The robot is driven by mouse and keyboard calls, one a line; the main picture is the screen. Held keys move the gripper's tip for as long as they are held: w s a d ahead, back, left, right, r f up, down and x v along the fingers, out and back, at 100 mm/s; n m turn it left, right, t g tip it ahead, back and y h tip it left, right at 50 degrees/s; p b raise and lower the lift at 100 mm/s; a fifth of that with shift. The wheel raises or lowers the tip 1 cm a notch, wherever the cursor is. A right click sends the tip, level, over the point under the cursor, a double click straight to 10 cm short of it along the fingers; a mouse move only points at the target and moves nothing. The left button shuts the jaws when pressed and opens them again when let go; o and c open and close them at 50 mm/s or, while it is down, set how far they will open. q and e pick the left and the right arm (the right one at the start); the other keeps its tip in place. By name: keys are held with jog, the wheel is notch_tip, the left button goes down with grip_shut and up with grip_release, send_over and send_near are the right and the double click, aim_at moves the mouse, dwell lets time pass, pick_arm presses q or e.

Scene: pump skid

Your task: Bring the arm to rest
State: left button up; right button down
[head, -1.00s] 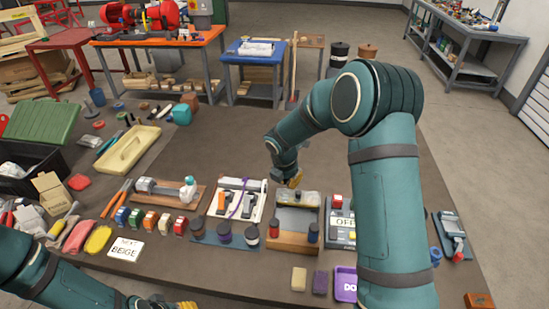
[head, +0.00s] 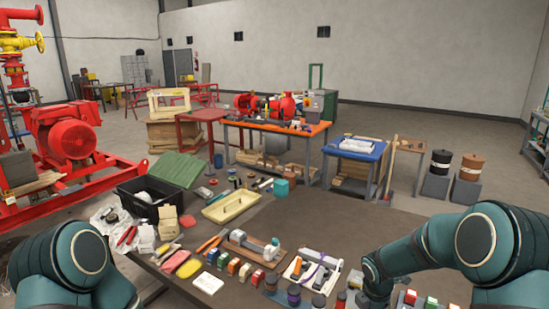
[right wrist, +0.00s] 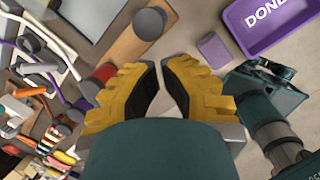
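My right gripper (right wrist: 160,68) shows in the right wrist view with its yellow fingers a small gap apart and nothing between them. It hangs over the bench top, beside a wooden block with a grey knob (right wrist: 149,23) and a red-sided cylinder (right wrist: 103,73). In the head view my right arm (head: 425,250) reaches in from the right, bent, and its gripper is hidden or below the frame. My left arm (head: 75,260) is at the lower left, and its gripper is out of view.
A purple tray marked DONE (right wrist: 262,43) and a purple block (right wrist: 213,48) lie near the right fingers. The bench (head: 330,218) carries a cream tray (head: 231,207), a black crate (head: 150,212) and several small parts. Its far right part is bare.

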jog(key=s+a+f+m+y, duration=0.1)
jog(key=a+f+m, duration=0.1)
jog(key=s+a+f+m+y, duration=0.1)
jog(key=s+a+f+m, duration=0.1)
jog(key=a+f, duration=0.1)
jog(key=s+a+f+m+y, duration=0.1)
jog(key=a+f+m, duration=0.1)
jog(key=a+m, duration=0.1)
jog(key=shift+s+f, duration=0.35)
jog(key=shift+s, duration=0.05)
pick_arm(q)
jog(key=f+b, duration=0.2)
jog(key=f, duration=0.1)
jog(key=f+b, duration=0.1)
jog(key=b, duration=0.1)
jog(key=shift+w+d+f, duration=0.1)
jog(key=shift+w+f, duration=0.1)
jog(key=shift+w, duration=0.05)
pick_arm(e)
jog(key=s+a+f+m+y, duration=0.1)
jog(key=s+a+f+m, duration=0.3)
jog(key=s+m, duration=0.3)
jog(key=s+a+f+m+y, duration=0.1)
jog(key=s+a+f+m, duration=0.3)
jog(key=s+m, duration=0.4)
jog(key=m, duration=0.2)
jog(key=shift+s+a+f+m+t, duration=0.2)
jog(key=shift+a+m+t, duration=0.05)
jog(key=shift+m+t, duration=0.05)
